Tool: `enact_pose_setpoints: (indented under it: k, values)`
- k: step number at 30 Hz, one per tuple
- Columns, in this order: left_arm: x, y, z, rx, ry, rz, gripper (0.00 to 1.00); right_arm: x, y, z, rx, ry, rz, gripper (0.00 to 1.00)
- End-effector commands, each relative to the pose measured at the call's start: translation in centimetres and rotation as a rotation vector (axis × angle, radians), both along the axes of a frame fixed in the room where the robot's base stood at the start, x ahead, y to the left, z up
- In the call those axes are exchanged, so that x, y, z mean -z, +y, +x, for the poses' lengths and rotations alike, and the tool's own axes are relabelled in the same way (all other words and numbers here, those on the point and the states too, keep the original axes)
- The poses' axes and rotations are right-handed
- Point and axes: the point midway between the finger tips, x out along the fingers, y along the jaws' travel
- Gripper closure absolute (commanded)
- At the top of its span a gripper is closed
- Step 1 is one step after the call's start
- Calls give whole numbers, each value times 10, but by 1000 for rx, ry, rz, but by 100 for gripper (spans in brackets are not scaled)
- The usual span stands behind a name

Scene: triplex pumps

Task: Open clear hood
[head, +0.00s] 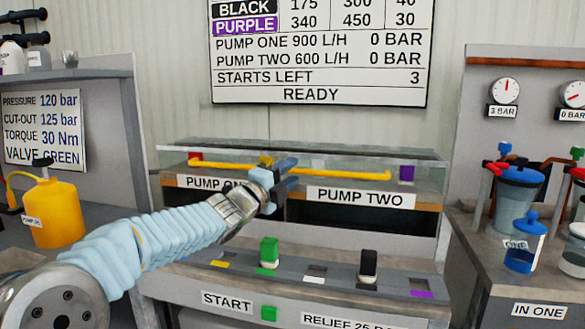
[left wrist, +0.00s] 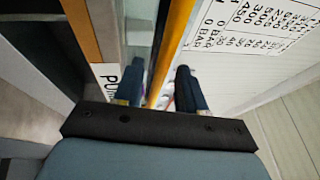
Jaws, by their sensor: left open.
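The clear hood (head: 310,148) is a long transparent box over the pump bay, and it looks closed. A yellow bar handle (head: 345,175) runs along its front. My left gripper (head: 283,178) is at the middle of the bar, open. In the left wrist view, the bar (left wrist: 176,40) runs between the two dark blue fingers of the left gripper (left wrist: 158,88), with no clear grip on it. The gripper hides part of the bar and of the PUMP ONE label (head: 205,183). My right gripper does not show.
Below the hood, a sloping panel holds a green block (head: 269,252) and a black block (head: 368,266). A yellow jug (head: 52,212) stands on the left bench. Blue-lidded containers (head: 520,190) stand on the right bench. A wall board (head: 320,50) hangs above the hood.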

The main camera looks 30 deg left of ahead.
Motion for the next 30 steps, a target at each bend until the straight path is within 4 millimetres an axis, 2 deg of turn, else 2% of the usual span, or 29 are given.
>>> enact_pose_setpoints:
  k: [5,13,14,21,30]
  values:
    - [-3,-2,14,0,0,1,60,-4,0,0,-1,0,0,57]
    - [-3,-3,16,0,0,1,60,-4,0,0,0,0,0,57]
    - [-3,-3,16,0,0,1,61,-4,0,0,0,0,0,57]
    - [-3,-2,16,0,0,0,98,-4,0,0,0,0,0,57]
    - [-2,-3,16,0,1,0,100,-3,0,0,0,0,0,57]
